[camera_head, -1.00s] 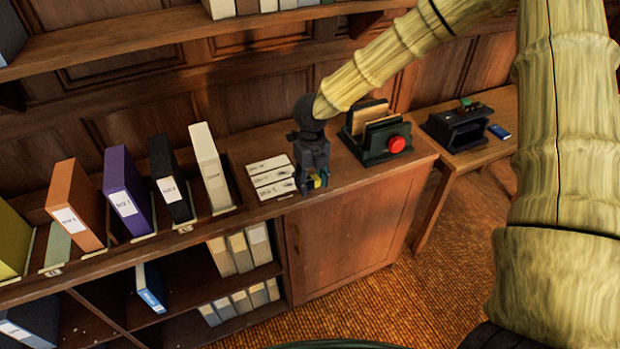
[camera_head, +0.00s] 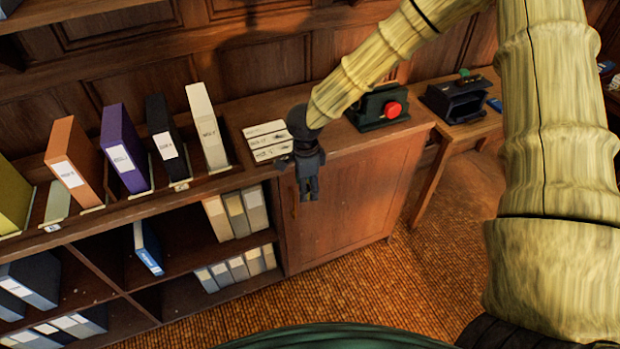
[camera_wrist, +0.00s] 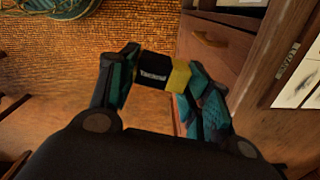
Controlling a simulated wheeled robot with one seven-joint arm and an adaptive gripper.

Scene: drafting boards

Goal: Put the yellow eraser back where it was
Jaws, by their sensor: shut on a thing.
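The yellow eraser (camera_wrist: 180,76) shows in the wrist view, with a black sleeve bearing white lettering. It sits between the two fingers of my gripper (camera_wrist: 160,78), which is shut on it. In the head view my gripper (camera_head: 308,190) points down in front of the wooden cabinet (camera_head: 350,205), by its top front edge. The eraser is hidden there. Several white labelled slips (camera_head: 267,141) lie on the cabinet top just behind and left of my gripper.
Upright binders, orange (camera_head: 75,165), purple (camera_head: 124,148), black (camera_head: 167,140) and cream (camera_head: 207,128), stand left on the top. A dark holder with a red button (camera_head: 391,109) stands right. A lower side table (camera_head: 466,130) carries a black device (camera_head: 456,102). Woven floor in front is clear.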

